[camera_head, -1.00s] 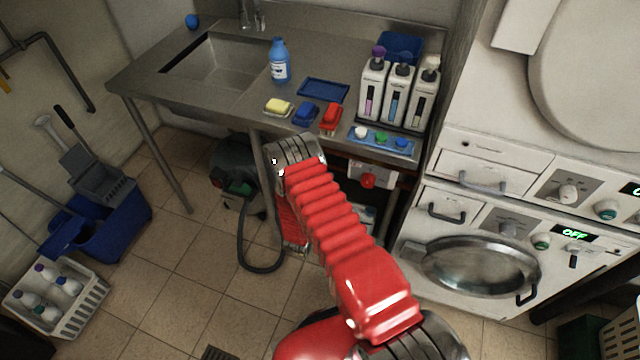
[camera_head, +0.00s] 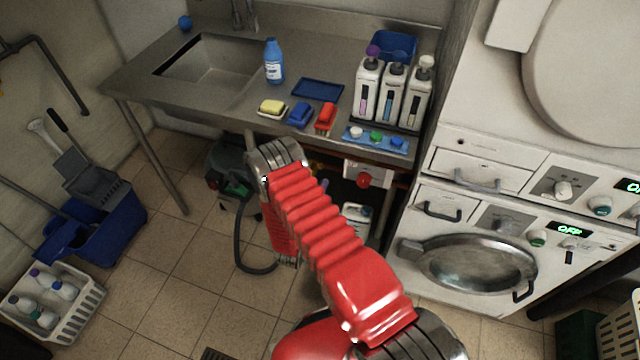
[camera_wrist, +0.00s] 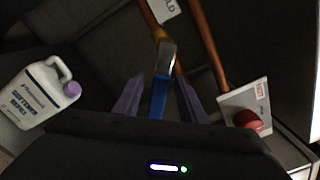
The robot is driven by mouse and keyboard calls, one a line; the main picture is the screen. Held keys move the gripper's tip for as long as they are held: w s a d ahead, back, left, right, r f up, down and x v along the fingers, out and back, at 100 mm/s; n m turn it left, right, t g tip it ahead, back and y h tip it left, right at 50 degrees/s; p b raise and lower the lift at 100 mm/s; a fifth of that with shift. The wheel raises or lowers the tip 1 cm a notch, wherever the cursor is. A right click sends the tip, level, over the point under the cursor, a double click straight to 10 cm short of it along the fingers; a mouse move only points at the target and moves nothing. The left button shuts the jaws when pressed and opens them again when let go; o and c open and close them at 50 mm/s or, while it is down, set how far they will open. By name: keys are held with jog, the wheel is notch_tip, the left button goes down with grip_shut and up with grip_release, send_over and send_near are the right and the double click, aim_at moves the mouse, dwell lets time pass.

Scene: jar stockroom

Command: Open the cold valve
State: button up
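The cold valve has a blue lever (camera_wrist: 158,97) with a metal base, in the middle of the wrist view, on a copper pipe (camera_wrist: 150,18). A white plate ending in "OLD" (camera_wrist: 167,9) is beside the pipe at the top. My gripper (camera_wrist: 160,80) is open, with one dark finger on each side of the lever and gaps visible between. Whether either finger touches it is hard to tell. In the head view, my red arm reaches down beneath the counter and hides the valve and fingers.
A red knob (camera_wrist: 247,119) on a pale plate is right of the lever; the head view shows a red knob (camera_head: 363,180) under the counter. A softener refill jug (camera_wrist: 38,95) stands left. The steel counter (camera_head: 225,110) is above, a vacuum (camera_head: 228,175) and hose beside my arm.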

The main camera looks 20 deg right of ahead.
jog(key=v, duration=0.9)
jog(key=shift+s+a, duration=0.3)
jog(key=shift+c, duration=0.5)
